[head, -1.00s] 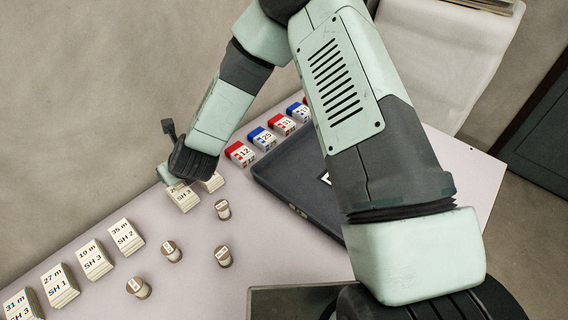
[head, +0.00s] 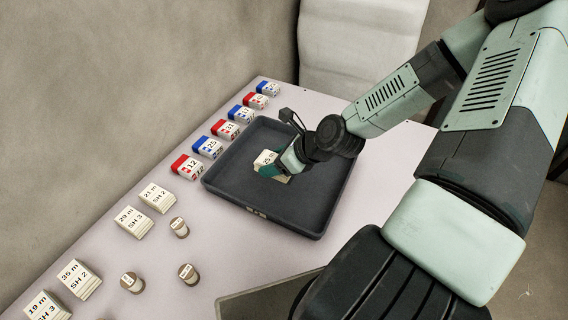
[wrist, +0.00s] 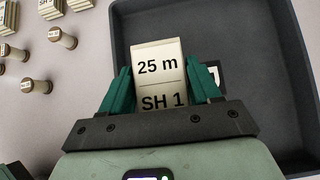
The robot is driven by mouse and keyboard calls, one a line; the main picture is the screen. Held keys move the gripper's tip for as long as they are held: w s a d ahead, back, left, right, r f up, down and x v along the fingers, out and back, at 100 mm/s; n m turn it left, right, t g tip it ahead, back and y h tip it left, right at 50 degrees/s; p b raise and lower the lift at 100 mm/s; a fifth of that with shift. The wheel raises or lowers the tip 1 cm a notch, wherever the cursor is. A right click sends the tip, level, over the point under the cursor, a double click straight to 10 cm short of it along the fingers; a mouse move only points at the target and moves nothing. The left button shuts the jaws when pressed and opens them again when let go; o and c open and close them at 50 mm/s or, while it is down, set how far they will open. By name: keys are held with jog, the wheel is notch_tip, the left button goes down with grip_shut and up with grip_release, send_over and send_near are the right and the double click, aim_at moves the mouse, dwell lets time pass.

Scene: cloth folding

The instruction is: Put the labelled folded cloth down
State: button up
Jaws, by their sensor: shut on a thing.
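The labelled cloth, a cream folded block marked 25 m, SH 1 (wrist: 160,75), is between the green fingers of my gripper (wrist: 158,70). In the head view the cloth (head: 266,160) and my gripper (head: 275,167) are over the dark grey tray (head: 325,190), near its middle. The tray floor (wrist: 265,60) surrounds the cloth on the right in the wrist view. I cannot tell whether the cloth touches the floor. A black-and-white mark (wrist: 213,75) on the floor is partly hidden behind a finger.
Several red and blue labelled blocks (head: 225,130) line the table behind the tray. Cream labelled stacks (head: 132,221) and brown-topped cylinders (head: 180,227) stand to the left. The tray's raised walls surround the gripper. A grey-edged surface (head: 265,295) is at the front.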

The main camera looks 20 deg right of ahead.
jog(key=shift+s+d, duration=0.35)
jog(key=shift+d, duration=0.25)
jog(key=shift+s+d+f, duration=0.1)
jog(key=shift+d+f, duration=0.05)
jog(key=shift+f, duration=0.15)
send_near(272, 189)
jog(key=x, duration=0.5)
jog(key=o, duration=1.1)
jog(key=shift+f, duration=0.15)
jog(key=shift+c, duration=0.2)
jog(key=shift+s+d+r, duration=0.2)
jog(key=shift+r, duration=0.15)
jog(key=v, duration=1.1)
